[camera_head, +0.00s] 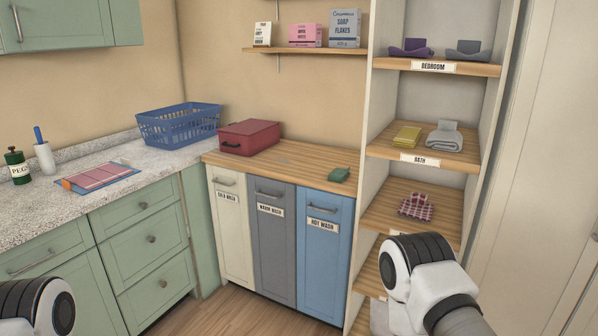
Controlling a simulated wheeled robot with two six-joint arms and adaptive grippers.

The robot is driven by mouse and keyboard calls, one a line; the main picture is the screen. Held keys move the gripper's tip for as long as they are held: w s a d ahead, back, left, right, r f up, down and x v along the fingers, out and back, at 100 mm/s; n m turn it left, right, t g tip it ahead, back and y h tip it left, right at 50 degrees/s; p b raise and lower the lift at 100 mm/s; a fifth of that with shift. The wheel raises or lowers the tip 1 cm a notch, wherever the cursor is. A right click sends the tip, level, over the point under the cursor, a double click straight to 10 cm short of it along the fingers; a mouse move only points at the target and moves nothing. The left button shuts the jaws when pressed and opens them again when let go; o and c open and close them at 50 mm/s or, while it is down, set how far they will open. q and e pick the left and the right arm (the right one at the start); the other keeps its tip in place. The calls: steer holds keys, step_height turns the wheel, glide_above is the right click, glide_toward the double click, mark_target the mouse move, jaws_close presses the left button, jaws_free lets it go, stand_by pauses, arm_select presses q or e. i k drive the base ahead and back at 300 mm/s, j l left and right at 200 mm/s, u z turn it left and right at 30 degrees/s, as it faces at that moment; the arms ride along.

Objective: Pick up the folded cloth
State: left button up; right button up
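Several cloth-like things are in view, and I cannot tell which one the task names. A small green folded piece (339,174) lies on the wooden counter above the blue hamper door. On the BATH shelf are a yellow folded piece (407,136) and a grey folded towel (445,136). A red checked cloth (416,206) lies bunched on the shelf below. My two arms show only as links at the bottom left and bottom right; neither gripper is visible.
A blue basket (179,125) and a closed red case (249,137) stand on the counters. The BEDROOM shelf (480,68) holds purple and grey items. My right arm covers part of the lower shelves. The wooden counter's front middle is clear.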

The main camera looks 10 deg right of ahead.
mark_target(339, 174)
steer(key=i+j+z, duration=0.15)
steer(key=i+z, duration=0.3)
steer(key=i+j+z, duration=0.3)
steer(key=z, duration=0.2)
steer(key=i+j+z, duration=0.3)
steer(key=z, duration=0.15)
steer(key=i+j+z, duration=0.15)
steer(key=j+z, duration=0.3)
steer(key=j, duration=0.15)
steer(key=i+j+z, duration=0.1)
steer(key=j+z, duration=0.35)
steer(key=j, duration=0.15)
